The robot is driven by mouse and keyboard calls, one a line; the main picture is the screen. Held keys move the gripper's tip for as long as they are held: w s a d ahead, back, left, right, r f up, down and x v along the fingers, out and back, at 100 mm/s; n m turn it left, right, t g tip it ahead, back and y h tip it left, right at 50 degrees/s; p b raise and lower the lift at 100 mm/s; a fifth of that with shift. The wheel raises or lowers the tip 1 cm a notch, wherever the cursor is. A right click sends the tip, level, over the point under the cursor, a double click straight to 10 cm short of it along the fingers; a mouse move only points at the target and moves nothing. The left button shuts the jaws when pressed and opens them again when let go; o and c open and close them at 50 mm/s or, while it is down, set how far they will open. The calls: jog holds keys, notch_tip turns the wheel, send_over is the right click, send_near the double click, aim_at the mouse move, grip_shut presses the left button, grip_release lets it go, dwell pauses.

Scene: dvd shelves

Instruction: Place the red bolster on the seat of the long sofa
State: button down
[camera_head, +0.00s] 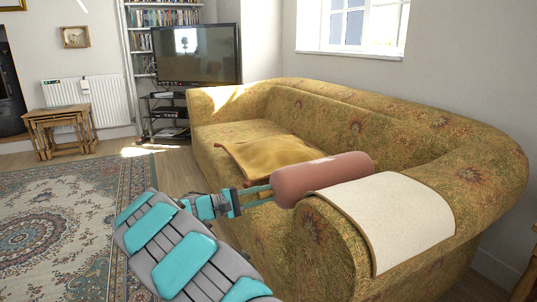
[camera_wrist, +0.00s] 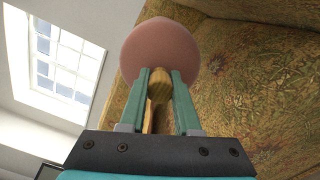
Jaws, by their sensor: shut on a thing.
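The red bolster (camera_head: 325,178), a dull red rounded cylinder, is in my gripper (camera_head: 265,194) in the head view. My gripper is shut on its near left end. The bolster appears just above the near arm of the long sofa (camera_head: 340,110), in front of the cloth there; I cannot tell if it touches. In the wrist view the bolster's round end (camera_wrist: 160,55) is beyond the teal fingers (camera_wrist: 158,95). The sofa is yellow-green with a floral pattern. Its seat (camera_head: 225,134) shows behind and left of the bolster.
A yellow cushion (camera_head: 270,157) lies on the sofa seat. A cream cloth (camera_head: 395,212) drapes over the near sofa arm. Nesting tables (camera_head: 60,122), a television (camera_head: 197,55) and a patterned rug (camera_head: 60,215) are to the left. The far part of the seat is clear.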

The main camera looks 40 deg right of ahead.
jog(key=shift+s+d+r, duration=0.2)
jog(key=shift+s+d, duration=0.05)
jog(key=shift+s, duration=0.3)
jog(key=shift+s+d+r, duration=0.15)
jog(key=shift+s+d, duration=0.1)
jog(key=shift+s, duration=0.3)
jog(key=shift+s+d+f, duration=0.1)
jog(key=shift+s+f, duration=0.1)
jog(key=shift+f, duration=0.15)
notch_tip(320, 180, down, 10)
jog(key=shift+r+b, duration=0.25)
jog(key=shift+b, duration=0.05)
jog(key=shift+f, duration=0.1)
jog(key=c, duration=0.6)
grip_release()
